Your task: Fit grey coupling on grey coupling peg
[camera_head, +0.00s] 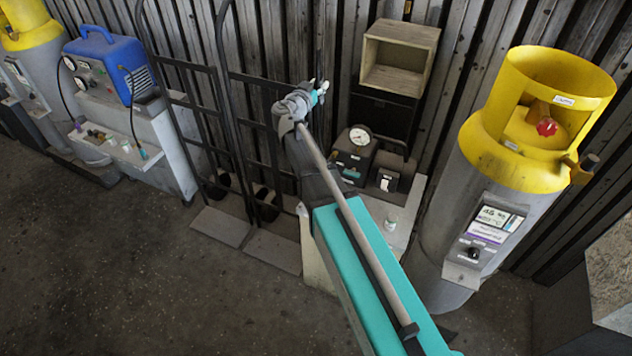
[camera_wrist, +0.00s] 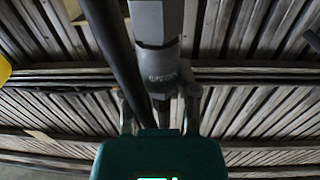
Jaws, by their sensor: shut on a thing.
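In the head view my gripper (camera_head: 318,89) is at the far end of my outstretched arm, high in front of the corrugated wall. It is small there, and what it holds cannot be made out. In the wrist view my gripper (camera_wrist: 160,104) has a finger on each side of a grey piece with a small unreadable label, which I take as the grey coupling (camera_wrist: 160,66). The gripper is shut on it. The coupling shows no contact with a peg. I cannot make out the grey coupling peg in either view; my arm hides part of the right bench.
A bench (camera_head: 400,212) with a gauge box (camera_head: 352,150) stands below my gripper, beside a yellow-topped cylinder (camera_head: 470,190). A wooden open box (camera_head: 424,38) is above. Hand trucks (camera_head: 205,120) and a blue machine (camera_head: 106,62) are left. The floor at front left is clear.

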